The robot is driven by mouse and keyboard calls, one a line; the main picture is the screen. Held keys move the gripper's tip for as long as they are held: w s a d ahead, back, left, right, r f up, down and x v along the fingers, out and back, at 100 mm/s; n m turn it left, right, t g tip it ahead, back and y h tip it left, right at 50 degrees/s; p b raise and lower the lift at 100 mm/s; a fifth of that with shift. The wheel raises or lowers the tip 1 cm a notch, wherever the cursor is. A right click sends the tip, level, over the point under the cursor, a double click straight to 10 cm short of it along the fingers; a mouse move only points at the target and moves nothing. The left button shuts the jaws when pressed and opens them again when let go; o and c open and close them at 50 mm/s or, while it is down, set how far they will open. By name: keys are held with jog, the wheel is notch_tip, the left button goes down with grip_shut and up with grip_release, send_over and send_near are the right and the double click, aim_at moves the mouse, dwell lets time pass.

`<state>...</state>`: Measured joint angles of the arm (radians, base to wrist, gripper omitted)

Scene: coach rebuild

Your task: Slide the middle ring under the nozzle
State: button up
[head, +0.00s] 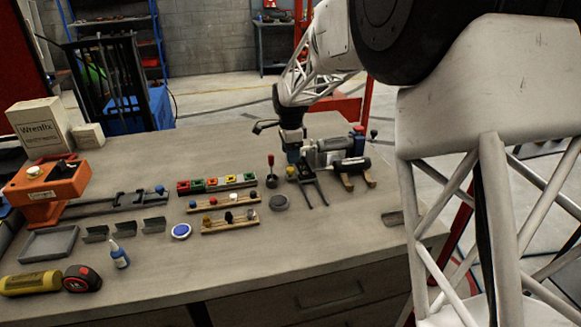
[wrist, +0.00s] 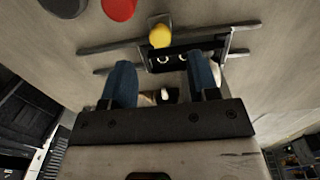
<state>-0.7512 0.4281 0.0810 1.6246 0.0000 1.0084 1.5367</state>
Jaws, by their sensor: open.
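My gripper (head: 292,157) points down at the right part of the bench, beside a grey and black device (head: 338,150). In the wrist view its two blue fingers (wrist: 160,68) are apart and nothing is visibly held. Beyond the fingertips, a dark block (wrist: 183,60) with two pale ring shapes (wrist: 164,60) lies across two dark rails (wrist: 108,46). A yellow ball knob (wrist: 160,36) sits at its far side and also shows in the head view (head: 291,173). I cannot tell which ring is the middle one, nor make out a nozzle.
Racks with coloured pieces (head: 217,184) lie farther left. An orange machine (head: 46,181) stands at the far left.

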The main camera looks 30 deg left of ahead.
aim_at(290, 168)
jog(key=shift+f, duration=2.85)
jog(key=shift+c, duration=0.5)
grip_shut()
